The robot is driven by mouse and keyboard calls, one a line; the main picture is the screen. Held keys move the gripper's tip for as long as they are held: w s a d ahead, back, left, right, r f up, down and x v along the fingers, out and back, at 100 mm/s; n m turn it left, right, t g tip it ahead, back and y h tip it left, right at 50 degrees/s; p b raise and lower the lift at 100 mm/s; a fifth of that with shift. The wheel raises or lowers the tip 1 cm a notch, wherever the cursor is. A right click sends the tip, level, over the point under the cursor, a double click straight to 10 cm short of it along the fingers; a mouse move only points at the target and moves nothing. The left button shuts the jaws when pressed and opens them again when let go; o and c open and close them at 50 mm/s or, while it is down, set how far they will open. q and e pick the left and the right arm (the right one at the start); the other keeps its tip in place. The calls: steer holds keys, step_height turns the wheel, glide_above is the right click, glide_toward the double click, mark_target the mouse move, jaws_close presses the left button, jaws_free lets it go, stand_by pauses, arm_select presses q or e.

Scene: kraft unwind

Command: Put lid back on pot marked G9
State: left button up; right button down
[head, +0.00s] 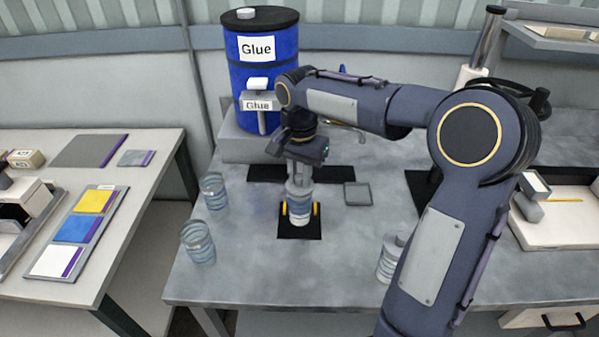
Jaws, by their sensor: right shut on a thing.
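My right gripper (300,208) points down over a black square mat (286,234) on the grey table. Two clear pots, one farther back (214,192) and one nearer (199,243), stand at the table's left. Another pot (387,265) stands at the right, partly behind my arm, with a grey piece at its top. No G9 mark is readable. My left gripper is out of view.
A blue glue drum (262,75) stands on a grey block at the back. A flat grey square (357,193) lies right of the mat. A side table (120,245) at left holds coloured cards. The table's front middle is clear.

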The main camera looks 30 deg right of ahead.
steer(key=c, duration=0.7)
jaws_free()
steer(key=shift+r+p, duration=3.1)
steer(key=shift+r, duration=0.4)
jaws_close()
steer(key=shift+f, duration=0.25)
